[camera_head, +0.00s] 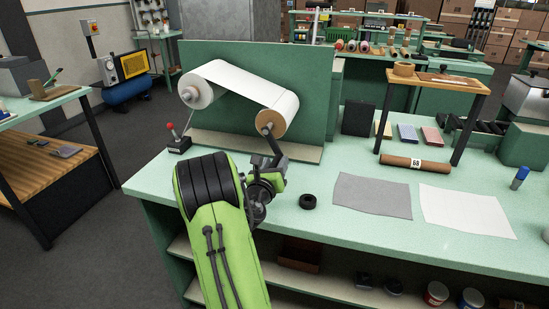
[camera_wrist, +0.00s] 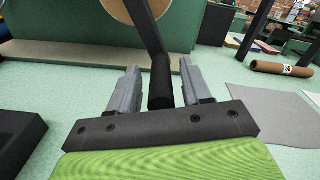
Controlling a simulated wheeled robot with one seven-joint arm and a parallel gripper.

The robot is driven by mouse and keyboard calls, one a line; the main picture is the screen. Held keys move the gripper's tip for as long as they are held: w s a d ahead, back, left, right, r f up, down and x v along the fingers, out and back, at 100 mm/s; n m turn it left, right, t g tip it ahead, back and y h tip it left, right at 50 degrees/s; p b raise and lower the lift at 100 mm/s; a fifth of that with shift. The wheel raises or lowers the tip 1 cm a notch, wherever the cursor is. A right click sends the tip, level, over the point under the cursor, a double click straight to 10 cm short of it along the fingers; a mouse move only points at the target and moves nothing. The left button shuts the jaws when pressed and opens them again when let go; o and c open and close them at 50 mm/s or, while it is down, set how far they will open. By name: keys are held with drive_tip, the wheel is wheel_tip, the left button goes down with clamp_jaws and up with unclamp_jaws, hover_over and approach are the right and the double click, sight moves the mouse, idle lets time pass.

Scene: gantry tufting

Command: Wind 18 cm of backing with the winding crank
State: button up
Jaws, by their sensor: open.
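The white backing (camera_head: 240,82) stretches between a left roll (camera_head: 197,91) and a right roll (camera_head: 278,113) on a green upright panel. The dark winding crank (camera_head: 272,144) hangs from the right roll, its arm slanting down to the right. In the wrist view the crank's black handle (camera_wrist: 161,83) stands between my two grey fingers, with a visible gap on each side. My gripper (camera_wrist: 159,85) is open around the handle. In the head view my green and black arm partly hides my gripper (camera_head: 270,168) and the crank's lower end.
A small box with a red-knobbed lever (camera_head: 172,133) stands left of my arm. A black ring (camera_head: 308,201), a grey sheet (camera_head: 372,194), a white sheet (camera_head: 466,211) and a brown roll (camera_head: 415,163) lie on the bench to the right. A wooden-topped stand (camera_head: 462,82) rises behind them.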

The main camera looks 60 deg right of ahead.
drive_tip(key=shift+r, duration=0.15)
clamp_jaws()
idle(0.4)
drive_tip(key=shift+w+a+f+m, duration=0.1)
drive_tip(key=shift+w+f+m, duration=0.15)
drive_tip(key=shift+w+m, duration=0.35)
drive_tip(key=shift+w+a+f+m, duration=0.15)
drive_tip(key=shift+w+m, duration=0.25)
drive_tip(key=shift+m, duration=0.4)
drive_tip(key=w+m, duration=0.2)
drive_tip(key=m, duration=0.1)
drive_tip(key=shift+w+a+f+m+b, duration=0.15)
drive_tip(key=shift+w+m+b, duration=0.15)
drive_tip(key=shift+w, duration=0.05)
drive_tip(key=w+m, duration=0.2)
drive_tip(key=m, duration=0.1)
drive_tip(key=shift+a+r, duration=0.2)
drive_tip(key=shift+r, duration=0.05)
drive_tip(key=shift+w+r+m, duration=0.25)
drive_tip(key=shift+w+m, duration=0.4)
drive_tip(key=shift+m, duration=0.25)
drive_tip(key=shift+a, duration=0.1)
